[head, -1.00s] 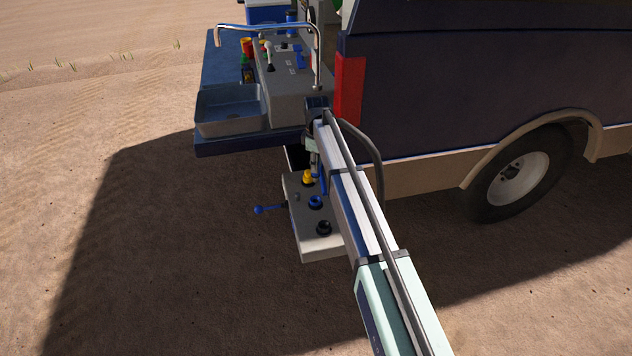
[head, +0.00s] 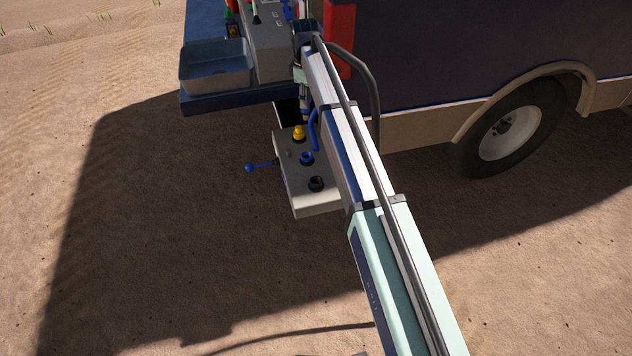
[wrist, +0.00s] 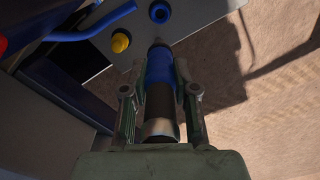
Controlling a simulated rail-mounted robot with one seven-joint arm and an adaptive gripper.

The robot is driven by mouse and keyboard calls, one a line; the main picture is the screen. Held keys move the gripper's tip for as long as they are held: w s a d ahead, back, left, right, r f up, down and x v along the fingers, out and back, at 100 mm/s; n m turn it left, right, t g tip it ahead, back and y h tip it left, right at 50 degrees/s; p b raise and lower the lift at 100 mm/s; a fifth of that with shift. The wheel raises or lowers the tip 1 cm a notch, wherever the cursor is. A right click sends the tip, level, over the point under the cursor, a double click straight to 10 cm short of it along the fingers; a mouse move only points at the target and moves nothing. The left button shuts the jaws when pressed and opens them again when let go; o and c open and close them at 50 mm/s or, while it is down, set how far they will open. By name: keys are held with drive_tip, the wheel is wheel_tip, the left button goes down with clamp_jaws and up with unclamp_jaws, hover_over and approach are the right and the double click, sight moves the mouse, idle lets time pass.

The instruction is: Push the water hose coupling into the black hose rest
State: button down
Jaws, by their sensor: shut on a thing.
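My gripper (wrist: 160,97) is shut on the water hose coupling (wrist: 159,68), a cylinder with a blue band and dark ends. In the wrist view the coupling points away from me, towards a grey panel. In the head view my gripper (head: 304,100) hangs small and partly hidden beside my arm, above the back of that panel (head: 318,207). The black hose rest (head: 316,183) is the dark round fitting near the panel's front end, apart from my gripper. I cannot make it out in the wrist view.
A yellow fitting (head: 299,133) and a blue ring fitting (head: 306,158) stand on the panel. A blue ball lever (head: 249,168) sticks out left. A blue bent tube (wrist: 95,22) lies left of the coupling. A metal basin (head: 215,67) is behind; the vehicle (head: 440,65) stands right.

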idle(0.4)
drive_tip(key=shift+s+r+p, duration=0.1)
drive_tip(key=shift+r+p, duration=0.05)
drive_tip(key=shift+p, duration=0.25)
drive_tip(key=s+d+f+p, duration=0.4)
drive_tip(key=s+f+p, duration=0.4)
drive_tip(key=s, duration=0.5)
wheel_tip(320, 180, down, 8)
drive_tip(key=b, duration=0.3)
drive_tip(key=shift+w+r, duration=0.15)
drive_tip(key=shift+w, duration=0.3)
drive_tip(key=shift+f+b, duration=0.35)
drive_tip(key=shift+d+f, duration=0.1)
drive_tip(key=shift+f, duration=0.25)
drive_tip(key=shift+f+b, duration=0.75)
drive_tip(key=shift+f, duration=0.8)
idle(1.2)
